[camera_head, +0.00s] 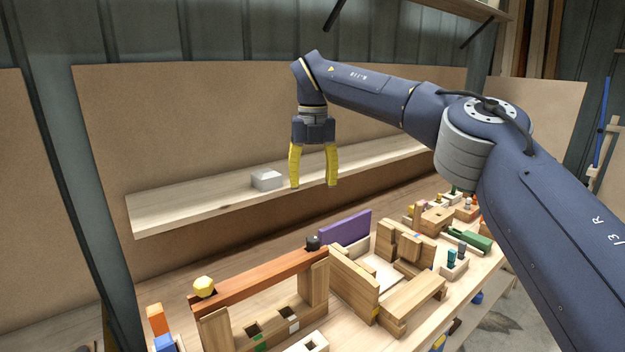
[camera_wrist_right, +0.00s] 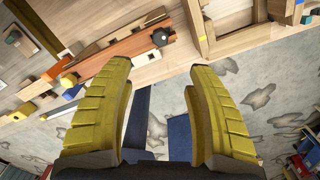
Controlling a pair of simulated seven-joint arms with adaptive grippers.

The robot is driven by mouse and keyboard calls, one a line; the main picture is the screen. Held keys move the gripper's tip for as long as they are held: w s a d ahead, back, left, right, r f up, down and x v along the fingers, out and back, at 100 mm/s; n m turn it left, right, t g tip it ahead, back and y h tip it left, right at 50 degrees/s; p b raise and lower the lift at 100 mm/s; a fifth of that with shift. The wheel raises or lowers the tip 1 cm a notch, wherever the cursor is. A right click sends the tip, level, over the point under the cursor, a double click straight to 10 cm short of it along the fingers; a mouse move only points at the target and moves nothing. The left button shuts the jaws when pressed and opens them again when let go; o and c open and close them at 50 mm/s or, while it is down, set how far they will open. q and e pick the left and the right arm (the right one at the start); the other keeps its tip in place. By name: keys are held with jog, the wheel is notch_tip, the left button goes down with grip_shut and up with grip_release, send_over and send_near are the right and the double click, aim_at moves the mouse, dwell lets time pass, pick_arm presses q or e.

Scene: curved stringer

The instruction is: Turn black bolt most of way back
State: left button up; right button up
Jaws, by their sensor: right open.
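The black bolt (camera_head: 313,243) stands at the right end of a reddish-brown wooden beam (camera_head: 260,278), which rests on wooden posts. The black bolt also shows in the right wrist view (camera_wrist_right: 160,37), beyond and between the fingers. My right gripper (camera_head: 313,186) hangs above the black bolt, open and empty, fingers pointing down, with a clear gap to it. In the right wrist view its yellow fingers (camera_wrist_right: 158,75) are wide apart with nothing between them. My left gripper is not in view.
A shelf (camera_head: 165,208) with a grey-white block (camera_head: 267,180) runs behind my right gripper. A purple board (camera_head: 344,227) and wooden frames stand right of the beam. Blue and orange blocks (camera_head: 155,320) are at the lower left. The space directly above the beam is free.

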aim_at(313, 238)
notch_tip(313, 238, down, 17)
jog(key=shift+f, duration=0.15)
dwell(0.6)
jog(key=shift+o, duration=0.2)
grip_shut()
dwell(0.3)
